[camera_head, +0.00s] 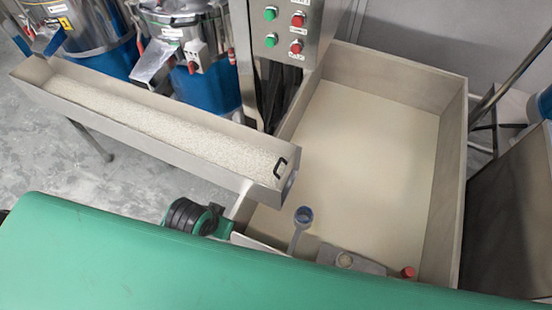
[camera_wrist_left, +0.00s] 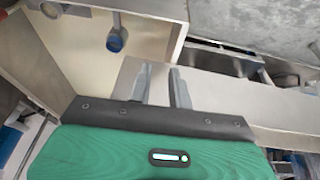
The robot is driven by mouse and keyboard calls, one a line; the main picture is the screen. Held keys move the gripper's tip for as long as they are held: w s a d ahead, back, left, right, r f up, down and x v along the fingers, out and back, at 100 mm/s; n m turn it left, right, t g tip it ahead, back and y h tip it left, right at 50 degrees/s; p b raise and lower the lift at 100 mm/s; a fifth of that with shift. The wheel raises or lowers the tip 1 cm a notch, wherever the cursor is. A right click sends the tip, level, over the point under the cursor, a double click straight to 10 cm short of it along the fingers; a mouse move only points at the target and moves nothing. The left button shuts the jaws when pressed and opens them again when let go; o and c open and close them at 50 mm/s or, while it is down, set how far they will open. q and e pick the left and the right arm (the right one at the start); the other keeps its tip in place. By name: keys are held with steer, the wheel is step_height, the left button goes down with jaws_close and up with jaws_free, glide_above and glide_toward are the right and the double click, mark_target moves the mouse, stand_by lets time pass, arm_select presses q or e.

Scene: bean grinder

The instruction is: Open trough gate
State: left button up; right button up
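The long metal trough (camera_head: 150,135) holds white grains (camera_head: 165,123) and slants from upper left to the centre in the head view. A small black handle (camera_head: 280,165) sits at its near right end, on the gate. My left gripper (camera_wrist_left: 160,68) shows in the left wrist view as two grey fingers held apart, with nothing seen between them. The trough's pale metal side (camera_wrist_left: 215,98) lies just beyond and right of the fingers. The handle is not visible in that view. I cannot tell whether the fingers touch the trough. My right gripper is not in view.
A large metal bin (camera_head: 452,170) with a pale floor stands right of the trough. A blue-ended tool (camera_head: 303,216), a grey block (camera_head: 350,262) and a red cap (camera_head: 408,272) show near its front. A button panel (camera_head: 285,30) rises behind the trough, with blue drums (camera_head: 205,88) to its left.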

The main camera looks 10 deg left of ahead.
arm_select(q)
steer(key=w+d+r+m+g+h, duration=0.1)
steer(key=w+d+r+m+h, duration=0.15)
steer(key=w+d, duration=0.45)
steer(key=w+d+r+m+g+h, duration=0.1)
steer(key=w+d+r, duration=0.3)
steer(key=w+d, duration=0.3)
steer(key=w+a+r+n+g+y, duration=0.25)
steer(key=w+a, duration=0.45)
steer(key=w, duration=0.4)
steer(key=shift+n+t, duration=0.25)
steer(key=shift+n, duration=0.15)
steer(key=shift+s+d+f+p, duration=0.1)
steer(key=shift+d+f+p, duration=0.2)
steer(key=shift+f, duration=1.9)
steer(key=shift+s+d+f+p, duration=0.1)
steer(key=shift+d+f+p, duration=0.25)
steer(key=shift+f, duration=1.8)
steer(key=shift+d+f+p, duration=0.15)
steer(key=shift+d+f, duration=0.3)
steer(key=shift+f, duration=1.75)
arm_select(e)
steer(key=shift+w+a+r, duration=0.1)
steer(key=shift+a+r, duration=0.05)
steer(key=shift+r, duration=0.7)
arm_select(q)
jaws_close()
